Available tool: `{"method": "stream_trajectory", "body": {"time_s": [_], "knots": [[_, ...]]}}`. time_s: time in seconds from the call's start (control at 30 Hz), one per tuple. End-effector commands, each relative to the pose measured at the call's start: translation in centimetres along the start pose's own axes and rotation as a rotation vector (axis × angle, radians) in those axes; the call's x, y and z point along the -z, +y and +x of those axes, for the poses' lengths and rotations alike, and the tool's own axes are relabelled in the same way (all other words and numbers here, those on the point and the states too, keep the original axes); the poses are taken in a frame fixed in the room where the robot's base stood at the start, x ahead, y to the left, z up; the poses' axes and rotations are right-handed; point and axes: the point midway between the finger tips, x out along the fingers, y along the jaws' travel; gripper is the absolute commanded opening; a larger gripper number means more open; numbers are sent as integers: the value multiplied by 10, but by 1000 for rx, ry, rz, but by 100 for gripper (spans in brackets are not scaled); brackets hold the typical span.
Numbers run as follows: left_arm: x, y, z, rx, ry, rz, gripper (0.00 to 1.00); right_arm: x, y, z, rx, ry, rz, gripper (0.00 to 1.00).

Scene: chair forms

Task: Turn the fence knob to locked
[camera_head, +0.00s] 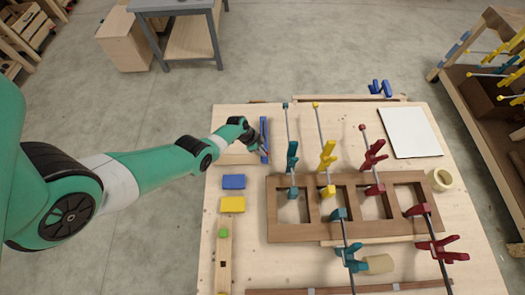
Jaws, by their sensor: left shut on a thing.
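A blue fence (264,130) stands upright on a pale wooden block (238,157) near the table's back left. My left gripper (261,148) reaches in from the left and is right at the fence's left side. It is shut on what appears to be the fence knob, at a small reddish spot by the fence. The knob is mostly hidden by the fingers, so its turned position cannot be told. My right gripper is not in view.
A brown wooden frame (348,232) with teal, yellow and red bar clamps fills the table's middle. Blue (234,182) and yellow (232,204) blocks lie in front of the fence. A white sheet (410,132) lies at the back right, near a tape roll (440,179).

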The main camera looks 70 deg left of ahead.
Motion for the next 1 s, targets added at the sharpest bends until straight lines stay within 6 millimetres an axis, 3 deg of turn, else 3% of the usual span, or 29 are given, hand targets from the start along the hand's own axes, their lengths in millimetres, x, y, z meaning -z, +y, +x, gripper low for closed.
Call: {"method": "stream_trajectory", "body": {"time_s": [0.57, 0.6, 0.77, 1.0], "knots": [[-2, 0, 0, -15, -3, 40, 0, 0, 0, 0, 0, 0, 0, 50], [-2, 0, 0, -15, -3, 40, 16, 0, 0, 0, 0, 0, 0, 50], [-1, 0, 0, -15, -3, 39, 45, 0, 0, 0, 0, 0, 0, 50], [-1, 0, 0, -15, -2, 38, 45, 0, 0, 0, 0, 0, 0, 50]]}}
